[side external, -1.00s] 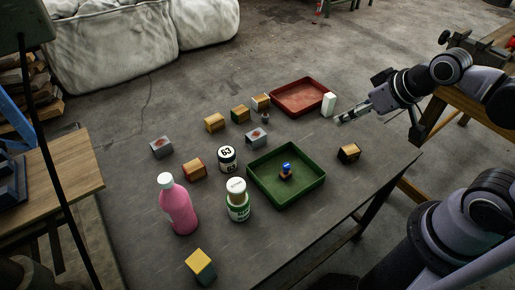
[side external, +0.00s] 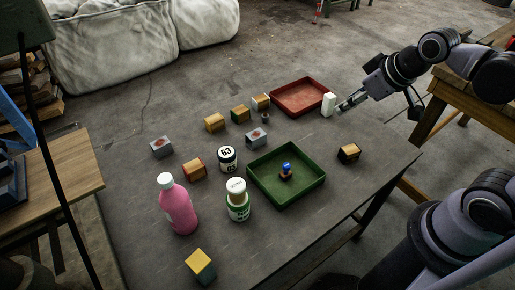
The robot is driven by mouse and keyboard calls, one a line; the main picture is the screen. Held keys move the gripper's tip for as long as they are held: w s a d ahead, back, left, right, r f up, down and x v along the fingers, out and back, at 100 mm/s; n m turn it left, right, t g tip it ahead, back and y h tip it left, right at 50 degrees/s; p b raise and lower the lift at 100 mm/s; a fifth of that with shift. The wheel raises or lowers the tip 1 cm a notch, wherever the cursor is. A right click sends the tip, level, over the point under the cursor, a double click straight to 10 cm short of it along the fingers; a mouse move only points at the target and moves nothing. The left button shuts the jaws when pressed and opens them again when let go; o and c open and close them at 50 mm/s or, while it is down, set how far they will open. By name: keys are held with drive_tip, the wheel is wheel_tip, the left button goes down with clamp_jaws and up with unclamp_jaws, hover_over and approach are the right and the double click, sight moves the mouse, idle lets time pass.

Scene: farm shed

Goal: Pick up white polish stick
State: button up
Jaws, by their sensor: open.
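The white polish stick (side external: 328,104) is a small upright white block. It stands on the dark table beside the right corner of the red tray (side external: 301,111). My gripper (side external: 342,106) comes in from the right with its fingers pointing at the stick. The fingertips are very close to its right side. The gripper is open; I cannot tell from this angle whether the fingers reach around the stick.
A green tray (side external: 262,193) holds a small blue-topped item (side external: 287,171). A wooden block (side external: 349,152) sits near the table's right edge.

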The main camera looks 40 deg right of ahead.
drive_tip(key=w+d+r+n+g, duration=0.1)
drive_tip(key=w+d+n+g, duration=0.1)
drive_tip(key=w+d+n, duration=0.35)
drive_tip(key=n+g+h, duration=0.1)
drive_tip(key=n+g, duration=0.4)
drive_tip(key=n, duration=0.5)
hover_over(329, 95)
drive_tip(key=f, duration=1.6)
drive_tip(key=shift+w+a+f, duration=0.1)
drive_tip(key=shift+a+f, duration=0.2)
drive_tip(key=shift+a, duration=0.1)
drive_tip(key=f, duration=0.4)
drive_tip(key=shift+d+f, duration=0.35)
drive_tip(key=shift+s+d+f, duration=0.1)
drive_tip(key=shift+d+f, duration=0.1)
drive_tip(key=shift+f, duration=0.65)
drive_tip(key=shift+s+d+f, duration=0.1)
drive_tip(key=shift+d+f, duration=0.1)
drive_tip(key=shift+f, duration=0.7)
drive_tip(key=shift+s+d+f, duration=0.1)
drive_tip(key=shift+d+f, duration=0.1)
drive_tip(key=shift+f, duration=0.65)
